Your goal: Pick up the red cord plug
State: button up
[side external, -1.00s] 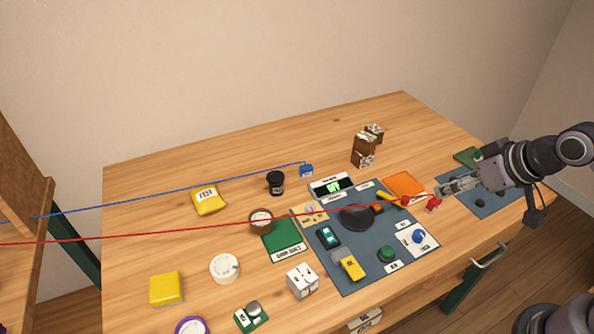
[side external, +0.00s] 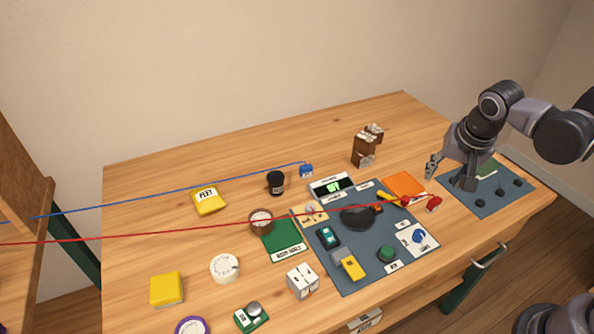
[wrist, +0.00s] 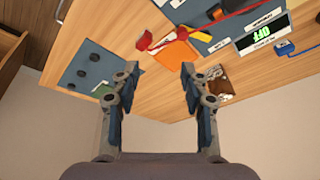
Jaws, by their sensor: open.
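A red cord (side external: 215,222) runs across the table from the left edge. It ends near a small red piece (side external: 405,201) at the right of the blue-grey mat. A second red piece (side external: 434,204) lies just right of it; I cannot tell which piece is the plug. In the wrist view, red pieces (wrist: 145,41) lie beyond the fingertips, next to an orange sheet (wrist: 175,53). My gripper (side external: 449,174) points down above the table's right part, behind and right of the red pieces. In the wrist view my gripper (wrist: 160,72) is open and empty.
A blue mat (side external: 510,203) with dark knobs is at right. The central mat (side external: 345,278) holds a black disc, toy-like blocks and cards. Brown blocks (side external: 363,150) stand behind. A blue plug (side external: 306,170) on a blue cord lies at the back.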

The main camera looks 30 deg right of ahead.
aim_at(435, 200)
jog(key=w+d+f+m+g, duration=0.1)
jog(key=f+m, duration=0.1)
jog(key=f, duration=0.1)
jog(key=w+d+f+m+g+h, duration=0.1)
jog(key=d+f+m, duration=0.1)
jog(key=f+m, duration=0.1)
jog(key=w+d+f+m+g+h, duration=0.1)
jog(key=w+f+m, duration=0.1)
jog(key=f+m, duration=0.1)
jog(key=shift+d+f, duration=0.35)
jog(key=shift+f, duration=0.2)
jog(key=shift+s+x, duration=0.15)
jog(key=shift+x, duration=1.2)
jog(key=shift+s+x, duration=0.15)
jog(key=shift+x, duration=1.2)
jog(key=shift+d, duration=0.1)
grip_shut()
